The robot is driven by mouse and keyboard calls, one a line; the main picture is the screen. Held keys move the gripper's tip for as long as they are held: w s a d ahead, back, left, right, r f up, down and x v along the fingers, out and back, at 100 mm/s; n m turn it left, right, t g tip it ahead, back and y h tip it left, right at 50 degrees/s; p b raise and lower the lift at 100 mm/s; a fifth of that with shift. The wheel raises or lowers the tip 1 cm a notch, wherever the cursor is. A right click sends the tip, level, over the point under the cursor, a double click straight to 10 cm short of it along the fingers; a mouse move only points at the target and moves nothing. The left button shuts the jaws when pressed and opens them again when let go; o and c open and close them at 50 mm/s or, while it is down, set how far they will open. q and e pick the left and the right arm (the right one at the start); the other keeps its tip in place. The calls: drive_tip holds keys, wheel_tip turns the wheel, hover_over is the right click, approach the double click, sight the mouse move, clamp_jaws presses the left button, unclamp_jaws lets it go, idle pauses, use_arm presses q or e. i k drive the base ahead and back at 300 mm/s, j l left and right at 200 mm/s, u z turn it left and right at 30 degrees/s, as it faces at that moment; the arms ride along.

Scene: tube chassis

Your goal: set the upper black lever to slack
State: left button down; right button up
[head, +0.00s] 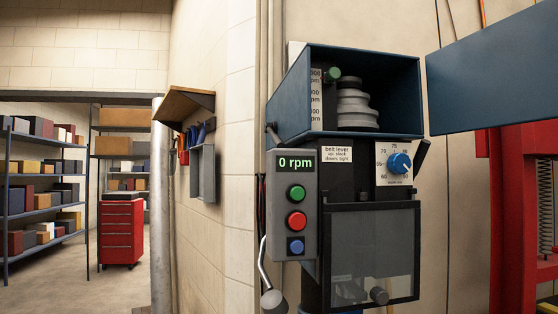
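A machine head stands right of centre, with a white label (338,151) that reads "belt lever", "up: slack" and a second line that seems to say "down: tight". A short dark lever (273,134) slants at the upper left of the head, just above the control box. A black bar-like part (421,157) slants up and to the right at the head's right side, beside the blue dial. I cannot tell which of these is the named lever. Stepped grey pulleys (357,108) show inside the open blue belt housing (395,82). Neither of my grippers is in view.
The control box (282,222) reads "0 rpm" and has green, red and blue buttons. A long bright lever (264,265) with a dark knob hangs below it. A clear guard (371,242) covers the front. The blue lid (495,70) juts right. A red press frame (510,215) stands right.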

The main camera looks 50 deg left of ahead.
sight(267, 127)
drive_tip(key=k+j+z, duration=0.1)
drive_tip(key=j, duration=0.25)
drive_tip(key=k+j+z, duration=0.15)
drive_tip(key=j, duration=0.25)
drive_tip(key=k+j, duration=0.1)
drive_tip(key=j, duration=0.25)
drive_tip(key=k+j, duration=0.15)
drive_tip(key=j, duration=0.2)
drive_tip(key=k+j, duration=0.1)
drive_tip(key=j, duration=0.2)
